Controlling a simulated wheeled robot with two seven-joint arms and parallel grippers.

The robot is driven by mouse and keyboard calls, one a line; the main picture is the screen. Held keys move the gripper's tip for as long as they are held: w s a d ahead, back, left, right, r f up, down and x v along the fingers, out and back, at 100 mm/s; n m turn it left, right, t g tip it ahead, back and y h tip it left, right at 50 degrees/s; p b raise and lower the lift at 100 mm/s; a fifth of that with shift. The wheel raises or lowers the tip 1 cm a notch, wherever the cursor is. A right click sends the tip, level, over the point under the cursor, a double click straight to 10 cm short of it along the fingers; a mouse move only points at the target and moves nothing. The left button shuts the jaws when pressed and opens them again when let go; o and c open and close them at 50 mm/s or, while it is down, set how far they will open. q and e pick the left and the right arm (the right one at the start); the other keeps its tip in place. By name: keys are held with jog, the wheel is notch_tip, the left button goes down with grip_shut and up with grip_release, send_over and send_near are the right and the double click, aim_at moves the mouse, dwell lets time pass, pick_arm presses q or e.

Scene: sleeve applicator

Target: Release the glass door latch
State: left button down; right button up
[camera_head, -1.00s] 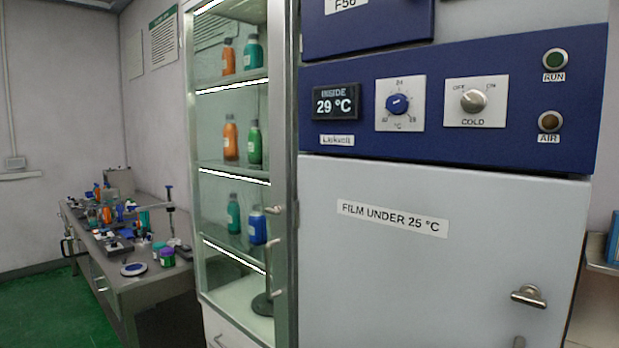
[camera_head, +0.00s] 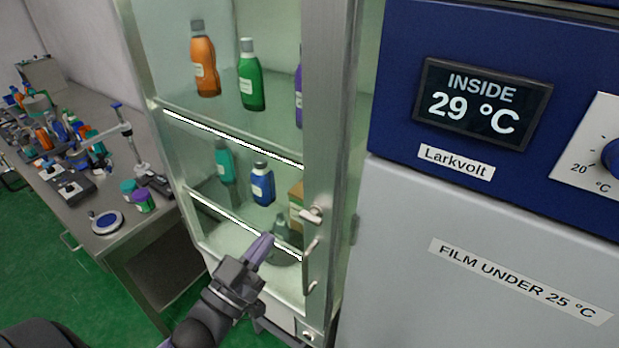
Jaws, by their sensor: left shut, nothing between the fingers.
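The glass-door cabinet (camera_head: 335,150) stands in the middle of the head view, with its door closed. Its small metal latch (camera_head: 312,215) sits on the right-hand door frame. A bar handle (camera_head: 311,268) is just below the latch. My left gripper (camera_head: 265,242) reaches up from the bottom, in front of the lower glass. Its fingers are shut and empty, pointing up and to the right. In the picture they are left of and a little below the latch, apart from it. My right gripper is not in view.
Bottles stand on the cabinet shelves, including an orange one (camera_head: 205,62) and a blue one (camera_head: 262,184). A blue and grey cooling unit (camera_head: 480,200) adjoins the cabinet at right. A cluttered metal bench (camera_head: 135,228) stands at left. Green floor lies between bench and cabinet.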

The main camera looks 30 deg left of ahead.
pick_arm(q)
notch_tip(320, 180, up, 4)
jog(key=p, duration=0.2)
send_over(311, 218)
jog(key=s+a, duration=0.2)
jog(key=shift+w+d+f, duration=0.1)
jog(key=shift+w+f, duration=0.05)
jog(key=shift+w, duration=0.05)
notch_tip(311, 218, down, 3)
jog(key=shift+w+r+b, duration=0.1)
jog(key=shift+w+b, duration=0.05)
jog(key=shift+b, duration=0.2)
jog(key=shift+f, duration=0.65)
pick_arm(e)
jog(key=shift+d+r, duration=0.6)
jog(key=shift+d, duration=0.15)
